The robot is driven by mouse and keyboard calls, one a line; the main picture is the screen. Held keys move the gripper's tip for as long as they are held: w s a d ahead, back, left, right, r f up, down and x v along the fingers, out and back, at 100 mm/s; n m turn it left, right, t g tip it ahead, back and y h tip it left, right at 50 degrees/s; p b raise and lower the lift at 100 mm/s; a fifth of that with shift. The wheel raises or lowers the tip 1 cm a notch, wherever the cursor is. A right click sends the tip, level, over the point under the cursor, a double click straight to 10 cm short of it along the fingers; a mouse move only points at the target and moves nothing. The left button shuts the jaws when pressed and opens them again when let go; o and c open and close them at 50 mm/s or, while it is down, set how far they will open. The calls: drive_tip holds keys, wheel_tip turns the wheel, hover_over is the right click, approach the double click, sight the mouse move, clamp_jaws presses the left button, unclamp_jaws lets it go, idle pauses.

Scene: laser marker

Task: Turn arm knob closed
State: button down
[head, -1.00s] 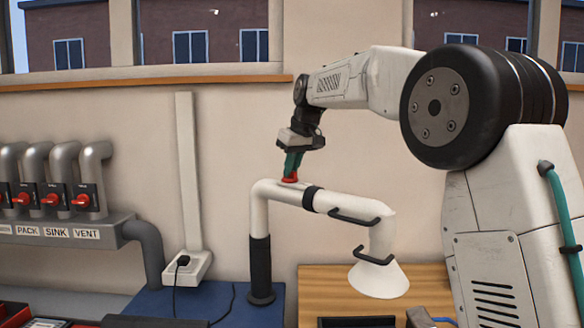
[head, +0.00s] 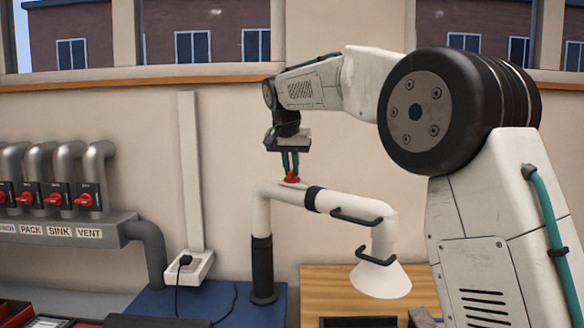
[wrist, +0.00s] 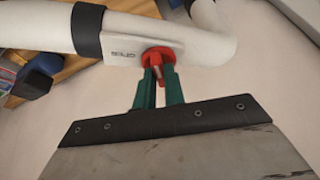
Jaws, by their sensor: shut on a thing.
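A red knob (head: 291,180) sits on top of the white extraction arm (head: 345,205), near its upper bend. In the wrist view the knob (wrist: 158,62) shows a round red base with a raised red grip, beside a small printed label on the white pipe. My gripper (head: 290,173) points down at the knob from above. Its green fingers (wrist: 158,80) are shut on the knob's raised grip, one on each side. The exact angle of the grip is partly hidden by the fingers.
The white arm has black handles (head: 355,216) and a hood (head: 380,279) over a wooden board (head: 330,280). Several pipes with red valves (head: 84,199) stand at the left. A power strip (head: 188,267) with a plugged cable is on the wall.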

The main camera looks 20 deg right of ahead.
drive_tip(key=m, duration=0.2)
drive_tip(key=m+g+h, duration=0.1)
drive_tip(key=m, duration=0.2)
drive_tip(key=shift+w+a+g, duration=0.15)
drive_tip(key=shift+a+g, duration=0.05)
drive_tip(key=shift+g, duration=0.1)
drive_tip(key=shift+m, duration=0.3)
drive_tip(key=c, duration=1.5)
unclamp_jaws()
drive_tip(key=shift+h, duration=0.3)
drive_tip(key=shift+r, duration=0.1)
drive_tip(key=v, duration=0.7)
drive_tip(key=shift+a+r, duration=0.15)
drive_tip(key=shift+r, duration=0.2)
